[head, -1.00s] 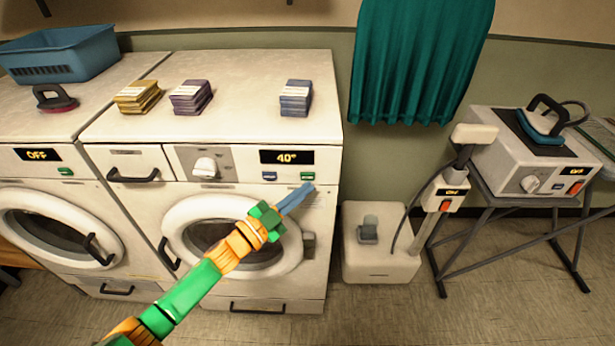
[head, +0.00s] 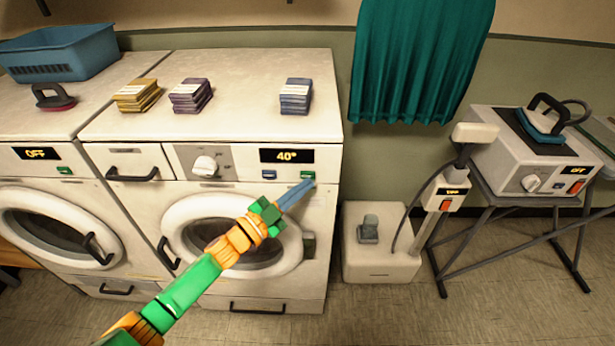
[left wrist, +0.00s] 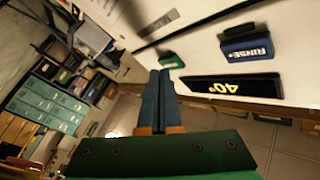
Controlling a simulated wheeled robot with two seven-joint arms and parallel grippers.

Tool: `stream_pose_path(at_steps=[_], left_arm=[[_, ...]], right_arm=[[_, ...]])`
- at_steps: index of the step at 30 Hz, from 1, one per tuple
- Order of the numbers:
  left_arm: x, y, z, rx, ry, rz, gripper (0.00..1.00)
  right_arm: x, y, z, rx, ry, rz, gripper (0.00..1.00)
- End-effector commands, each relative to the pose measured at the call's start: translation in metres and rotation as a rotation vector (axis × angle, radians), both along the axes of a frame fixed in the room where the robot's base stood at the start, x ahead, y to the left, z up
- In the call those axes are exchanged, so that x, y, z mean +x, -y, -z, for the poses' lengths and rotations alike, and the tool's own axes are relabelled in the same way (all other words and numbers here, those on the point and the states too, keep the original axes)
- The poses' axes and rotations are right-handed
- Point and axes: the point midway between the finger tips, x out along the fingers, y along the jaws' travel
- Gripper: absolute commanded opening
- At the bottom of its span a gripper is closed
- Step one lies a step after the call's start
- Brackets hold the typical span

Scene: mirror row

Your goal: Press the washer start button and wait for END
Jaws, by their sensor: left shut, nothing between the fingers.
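The washer (head: 250,110) in the middle has a display (head: 287,156) reading 40°. Below the display are a blue button (head: 269,174) and a green button (head: 308,174). My left gripper (head: 310,182) is shut and empty, its fingertips just below the green button; I cannot tell whether they touch it. In the left wrist view the blue fingers (left wrist: 159,75) end close beside the green button (left wrist: 171,61). The blue button (left wrist: 246,48) there reads RINSE+, and the display (left wrist: 232,87) shows 40° upside down. My right gripper is not in view.
A second machine (head: 35,185) reading OFF stands at the left. Folded cloth stacks, yellow (head: 137,95), purple (head: 190,95) and blue (head: 295,96), lie on the washer top. A steam unit (head: 380,250) and an ironing stand (head: 535,160) are at the right.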

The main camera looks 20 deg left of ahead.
Motion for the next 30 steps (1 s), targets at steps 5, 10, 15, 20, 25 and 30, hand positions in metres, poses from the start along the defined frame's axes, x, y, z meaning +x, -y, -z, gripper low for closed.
stream_pose_path(at_steps=[5, 10, 15, 20, 25, 30], left_arm=[[0.0006, -0.0001, -0.0002, 0.000, 0.000, 0.000, 0.00], [0.0009, -0.0001, 0.0000, 0.000, 0.000, 0.000, 0.00], [0.0025, -0.0006, 0.0002, 0.000, 0.001, 0.001, 0.00], [0.0043, -0.0011, 0.0004, 0.000, 0.000, 0.001, 0.00], [0.0064, -0.0019, 0.0004, 0.001, 0.000, 0.000, 0.00], [0.0085, -0.0025, 0.0002, 0.001, 0.000, 0.000, 0.00]], right_arm=[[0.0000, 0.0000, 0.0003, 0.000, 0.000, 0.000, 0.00], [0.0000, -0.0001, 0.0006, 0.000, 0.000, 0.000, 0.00], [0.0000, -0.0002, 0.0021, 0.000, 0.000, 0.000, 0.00], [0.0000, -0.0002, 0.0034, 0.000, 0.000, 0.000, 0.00], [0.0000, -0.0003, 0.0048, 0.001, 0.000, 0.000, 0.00], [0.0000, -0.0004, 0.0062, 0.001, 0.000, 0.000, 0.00]])
